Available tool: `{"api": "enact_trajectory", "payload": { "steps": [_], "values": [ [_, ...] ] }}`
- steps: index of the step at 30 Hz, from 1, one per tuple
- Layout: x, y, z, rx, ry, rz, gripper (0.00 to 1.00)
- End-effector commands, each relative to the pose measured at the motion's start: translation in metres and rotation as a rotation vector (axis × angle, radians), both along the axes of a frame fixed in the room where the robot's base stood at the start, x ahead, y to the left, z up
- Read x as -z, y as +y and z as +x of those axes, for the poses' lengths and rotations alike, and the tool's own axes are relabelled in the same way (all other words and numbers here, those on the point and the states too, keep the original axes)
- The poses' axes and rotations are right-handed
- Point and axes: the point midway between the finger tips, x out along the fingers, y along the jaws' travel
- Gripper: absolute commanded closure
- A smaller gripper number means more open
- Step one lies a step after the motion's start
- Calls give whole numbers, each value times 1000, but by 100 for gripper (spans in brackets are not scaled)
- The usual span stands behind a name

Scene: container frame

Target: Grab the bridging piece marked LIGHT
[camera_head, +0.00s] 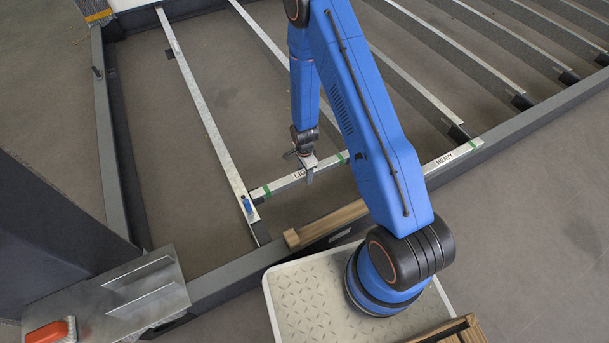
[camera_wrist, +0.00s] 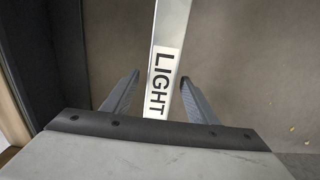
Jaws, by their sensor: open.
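The bridging piece marked LIGHT (camera_head: 284,182) is a pale metal bar with green bands, lying between two beams of the frame in the head view. In the wrist view my gripper (camera_wrist: 160,90) is open, with one finger on each side of the bar. I cannot tell whether the fingers touch it or how far down they reach.
A similar bar marked HEAVY (camera_head: 446,160) lies to the right, partly behind my arm. A blue clamp-like item (camera_head: 247,204) stands at the LIGHT bar's left end. A wooden beam (camera_head: 325,224) lies in front. Long metal beams (camera_head: 207,115) run across the frame.

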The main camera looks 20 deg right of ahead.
Motion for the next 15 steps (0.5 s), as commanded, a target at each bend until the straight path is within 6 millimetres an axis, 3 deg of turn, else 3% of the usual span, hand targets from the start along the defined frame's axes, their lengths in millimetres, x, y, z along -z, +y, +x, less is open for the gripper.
{"api": "enact_trajectory", "payload": {
  "steps": [8,15],
  "values": [
    [2,0,0,0,-1,0,47],
    [2,0,0,0,-1,0,100]
  ]
}}
